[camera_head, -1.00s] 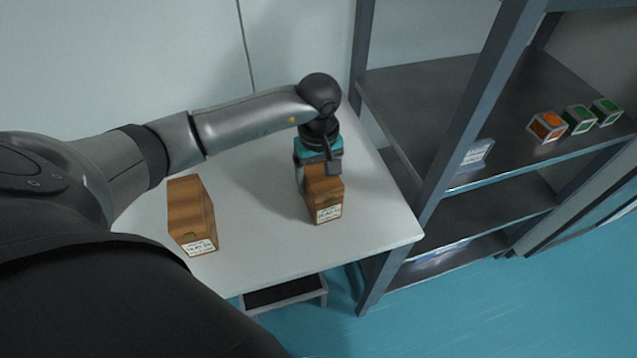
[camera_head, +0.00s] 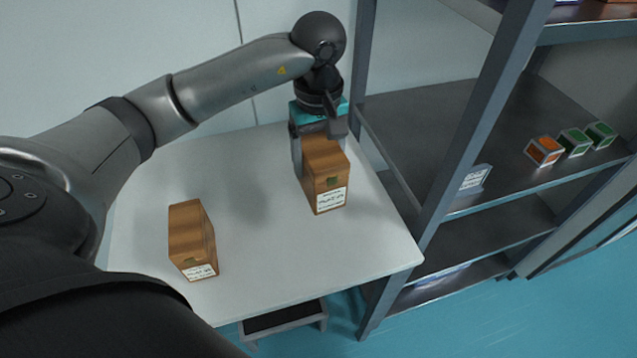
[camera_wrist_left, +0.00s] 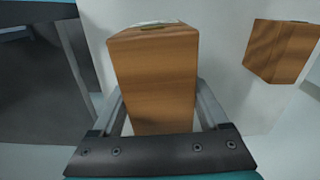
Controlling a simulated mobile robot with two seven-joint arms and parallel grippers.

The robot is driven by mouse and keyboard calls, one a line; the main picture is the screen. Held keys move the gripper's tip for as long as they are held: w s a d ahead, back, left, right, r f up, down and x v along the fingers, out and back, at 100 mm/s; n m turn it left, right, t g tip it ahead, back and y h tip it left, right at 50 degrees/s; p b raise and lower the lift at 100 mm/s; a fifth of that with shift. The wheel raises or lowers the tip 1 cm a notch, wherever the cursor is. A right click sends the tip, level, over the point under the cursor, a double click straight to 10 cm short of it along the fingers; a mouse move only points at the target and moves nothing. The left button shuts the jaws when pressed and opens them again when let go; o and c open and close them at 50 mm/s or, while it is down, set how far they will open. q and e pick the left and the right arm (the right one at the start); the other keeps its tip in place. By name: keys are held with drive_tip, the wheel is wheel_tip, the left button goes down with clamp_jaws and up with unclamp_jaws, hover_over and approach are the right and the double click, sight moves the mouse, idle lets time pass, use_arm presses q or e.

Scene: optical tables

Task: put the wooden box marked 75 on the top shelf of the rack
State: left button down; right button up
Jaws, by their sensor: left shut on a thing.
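My left gripper (camera_head: 319,142) is shut on a wooden box (camera_head: 325,178) with a white label on its front end. The box appears raised above the white table, near its right side. In the left wrist view the same box (camera_wrist_left: 155,80) sits between the two fingers (camera_wrist_left: 160,112). A second, similar wooden box (camera_head: 191,238) stands on the table to the left; it also shows in the left wrist view (camera_wrist_left: 282,52). The label writing is too small to read, so I cannot tell which box is marked 75. The rack (camera_head: 480,125) stands on the right. My right gripper is not in view.
The white table (camera_head: 260,250) is otherwise clear. A middle rack shelf (camera_head: 420,110) holds an orange box (camera_head: 543,151), two green boxes (camera_head: 574,142) and a small sign (camera_head: 473,179). The rack's front upright (camera_head: 465,150) stands beside the table. A step stool (camera_head: 284,322) is below the table.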

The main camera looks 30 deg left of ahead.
sight(319, 143)
use_arm(q)
wheel_tip(319, 143, up, 7)
drive_tip(key=shift+f, duration=0.15)
drive_tip(key=s+d+f+m+b, duration=0.4)
drive_tip(key=d+m, duration=0.4)
drive_tip(key=m, duration=0.2)
drive_tip(key=shift+s+d+f+m+b, duration=0.2)
drive_tip(key=shift+s+f+m+b, duration=0.15)
drive_tip(key=shift+s+f, duration=0.5)
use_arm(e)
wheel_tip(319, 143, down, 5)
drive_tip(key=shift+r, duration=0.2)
use_arm(q)
drive_tip(key=shift+w, duration=0.15)
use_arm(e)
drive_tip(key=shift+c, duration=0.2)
